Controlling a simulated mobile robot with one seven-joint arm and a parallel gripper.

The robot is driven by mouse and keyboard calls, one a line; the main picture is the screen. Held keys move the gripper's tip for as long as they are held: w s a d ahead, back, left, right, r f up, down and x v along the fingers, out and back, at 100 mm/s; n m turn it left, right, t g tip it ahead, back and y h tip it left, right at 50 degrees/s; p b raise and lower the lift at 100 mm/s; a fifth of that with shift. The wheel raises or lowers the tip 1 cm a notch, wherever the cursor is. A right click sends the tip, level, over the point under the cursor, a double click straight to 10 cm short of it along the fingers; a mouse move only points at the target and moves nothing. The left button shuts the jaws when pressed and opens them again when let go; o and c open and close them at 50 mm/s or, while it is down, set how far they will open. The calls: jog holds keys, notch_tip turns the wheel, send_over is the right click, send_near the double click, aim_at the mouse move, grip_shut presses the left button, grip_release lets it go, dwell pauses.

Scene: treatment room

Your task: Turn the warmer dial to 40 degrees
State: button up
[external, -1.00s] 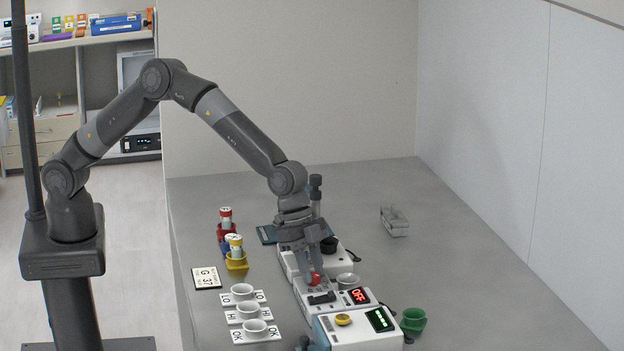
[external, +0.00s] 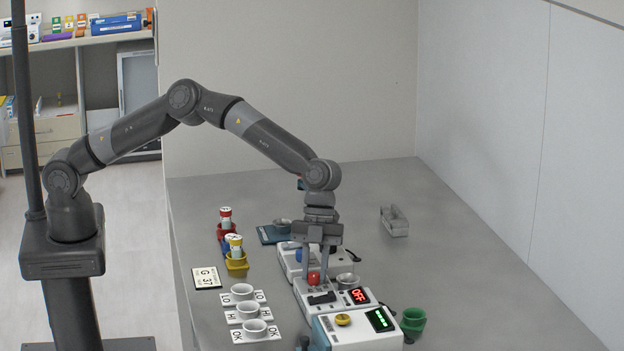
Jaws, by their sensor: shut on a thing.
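Three white units stand in a row on the grey table. The middle unit (external: 330,307) has a red dial (external: 314,278), a black switch or slider and a red display (external: 357,296) reading OFF. My gripper (external: 316,277) points down over this unit, one finger on each side of the red dial, and is shut on it. The dial's mark and scale are too small to read. The front unit (external: 362,339) has a yellow dial (external: 342,319) and a lit green display (external: 380,319). The back unit is partly hidden behind my gripper and has a blue knob (external: 299,255).
Green cups (external: 413,321) stand right of the front unit. Labelled plates with white cups (external: 247,311), a card (external: 206,278) and colored holders with vials (external: 236,259) are at left.

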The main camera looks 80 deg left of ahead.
jog(key=shift+w+f+m+g+y, duration=0.1)
jog(key=shift+m+g+y, duration=0.35)
jog(key=shift+m, duration=1.05)
jog(key=o, duration=1)
jog(key=v, duration=1.1)
jog(key=shift+w, duration=0.1)
